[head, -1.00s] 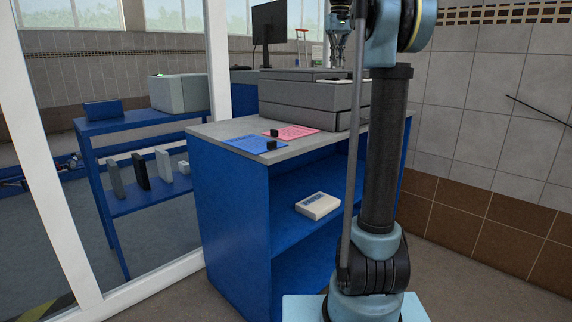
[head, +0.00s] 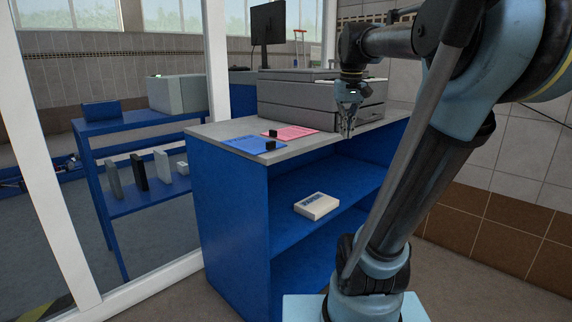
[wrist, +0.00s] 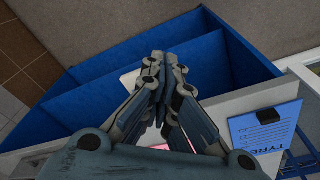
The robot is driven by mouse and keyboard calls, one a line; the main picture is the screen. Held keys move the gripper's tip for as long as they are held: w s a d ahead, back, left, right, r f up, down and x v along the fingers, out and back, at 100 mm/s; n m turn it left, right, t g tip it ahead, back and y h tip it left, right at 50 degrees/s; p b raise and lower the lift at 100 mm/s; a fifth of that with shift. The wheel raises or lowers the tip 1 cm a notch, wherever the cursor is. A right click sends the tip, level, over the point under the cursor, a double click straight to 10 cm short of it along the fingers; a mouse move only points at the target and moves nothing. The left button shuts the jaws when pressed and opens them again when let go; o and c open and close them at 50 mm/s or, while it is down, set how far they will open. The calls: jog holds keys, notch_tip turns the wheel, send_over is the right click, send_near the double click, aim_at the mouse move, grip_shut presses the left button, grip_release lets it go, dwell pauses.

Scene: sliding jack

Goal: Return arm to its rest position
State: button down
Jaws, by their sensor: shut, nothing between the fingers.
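My gripper (head: 347,128) is shut and empty. In the head view it hangs pointing down in front of the grey printer-like unit (head: 308,100), near the front edge of the blue cabinet's grey top (head: 222,128). In the wrist view my gripper (wrist: 162,62) has its fingertips together above the blue cabinet's open shelves (wrist: 100,100). My arm rises from its base at the lower right of the head view and bends over toward the cabinet.
A blue sheet (head: 248,144) and a pink sheet (head: 296,132), each with a small black block, lie on the cabinet top. A white pack (head: 317,206) lies on the shelf. White posts (head: 217,60) stand at left. A blue side table (head: 125,126) stands behind them.

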jog(key=s+f, duration=0.8)
jog(key=f, duration=0.6)
jog(key=s+f+m+t, duration=0.1)
jog(key=s+f, duration=0.8)
jog(key=f, duration=0.4)
jog(key=shift+f, duration=0.35)
jog(key=shift+s, duration=0.1)
